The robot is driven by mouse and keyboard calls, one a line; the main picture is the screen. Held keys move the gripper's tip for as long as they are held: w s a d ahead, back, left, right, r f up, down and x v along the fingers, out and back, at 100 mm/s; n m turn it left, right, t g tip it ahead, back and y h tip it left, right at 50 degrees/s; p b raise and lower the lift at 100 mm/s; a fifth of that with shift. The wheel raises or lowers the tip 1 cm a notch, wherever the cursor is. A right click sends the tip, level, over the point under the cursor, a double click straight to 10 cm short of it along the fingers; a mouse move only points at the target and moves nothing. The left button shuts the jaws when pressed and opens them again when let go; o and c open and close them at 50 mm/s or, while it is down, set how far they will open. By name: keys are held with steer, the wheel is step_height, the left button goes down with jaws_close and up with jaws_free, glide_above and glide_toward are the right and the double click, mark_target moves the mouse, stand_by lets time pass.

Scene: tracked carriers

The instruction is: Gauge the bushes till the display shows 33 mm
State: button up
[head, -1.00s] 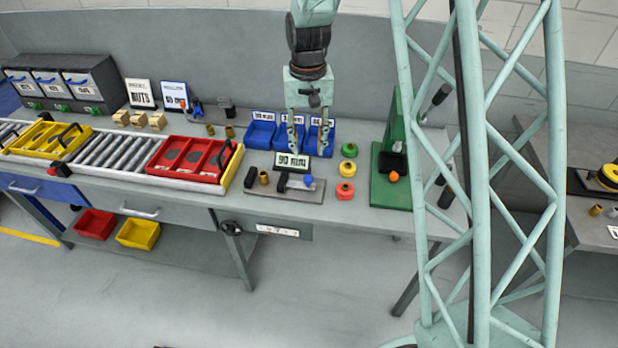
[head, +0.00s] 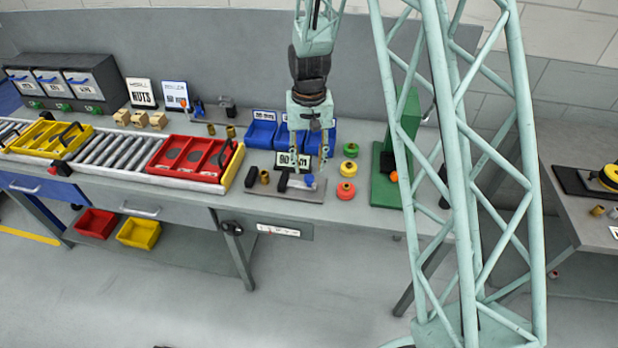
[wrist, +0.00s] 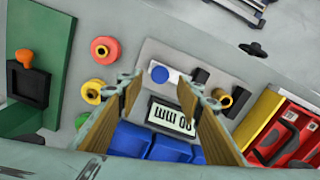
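The gauge (head: 285,194) is a grey plate with black jaws (wrist: 200,76) and a blue round knob (wrist: 160,74). Its display (head: 287,160) appears to read 90 mm; it shows upside down in the wrist view (wrist: 172,118). A brass bush (head: 265,177) stands at the plate's left, and in the wrist view it is beside the right finger (wrist: 224,97). Two more brass bushes (head: 230,131) stand behind the red tray. My gripper (head: 308,168) is open and empty above the gauge, its fingers (wrist: 173,88) spread either side of the knob and display.
Blue bins (head: 262,131) stand behind the gauge. Red, yellow and green knob-like pieces (head: 346,190) stand to its right, before a green fixture (head: 383,184). A red tray (head: 226,172) sits on the roller conveyor (head: 104,152) at left.

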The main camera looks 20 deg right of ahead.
mark_target(309, 176)
steer(key=shift+f, duration=3.3)
steer(key=shift+c, duration=0.2)
steer(key=c, duration=1.1)
jaws_close()
